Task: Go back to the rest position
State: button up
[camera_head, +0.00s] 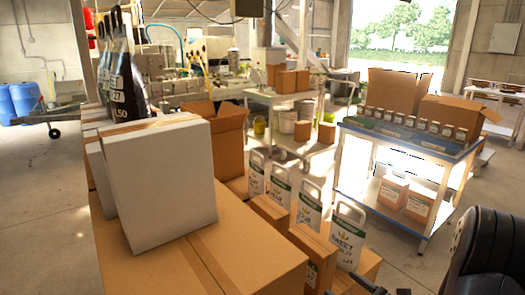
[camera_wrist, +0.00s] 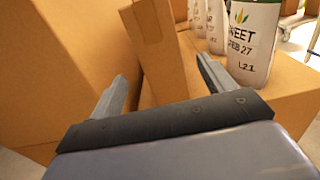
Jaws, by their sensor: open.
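My gripper (camera_wrist: 162,70) is open in the wrist view, its two grey fingers spread apart. An upright brown carton (camera_wrist: 158,45) shows beyond and between the fingers; I cannot tell whether they touch it. No object is visibly held. To the right, a white labelled jug (camera_wrist: 252,45) stands on a brown carton top (camera_wrist: 285,85). In the head view, dark parts of my arm show at the lower right, and the gripper's fingers cannot be made out clearly there.
A large brown carton (camera_head: 240,255) bears a white box (camera_head: 160,180) at the left. White jugs (camera_head: 308,205) stand in a row among small cartons (camera_head: 310,250). A blue-edged table (camera_head: 405,140) holds open boxes and small jars. Bare floor lies at the far left and right of the jugs.

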aim_at(319, 244)
jog(key=x, duration=0.3)
jog(key=p+x, duration=0.1)
jog(key=x, duration=0.7)
jog(key=shift+f+p, duration=0.4)
jog(key=r+p, duration=0.1)
jog(key=r, duration=1.1)
jog(key=shift+s+d+r+p, duration=0.1)
jog(key=shift+s+r+p, duration=0.1)
jog(key=shift+r+p, duration=0.2)
notch_tip(319, 244, up, 7)
jog(key=p, duration=0.7)
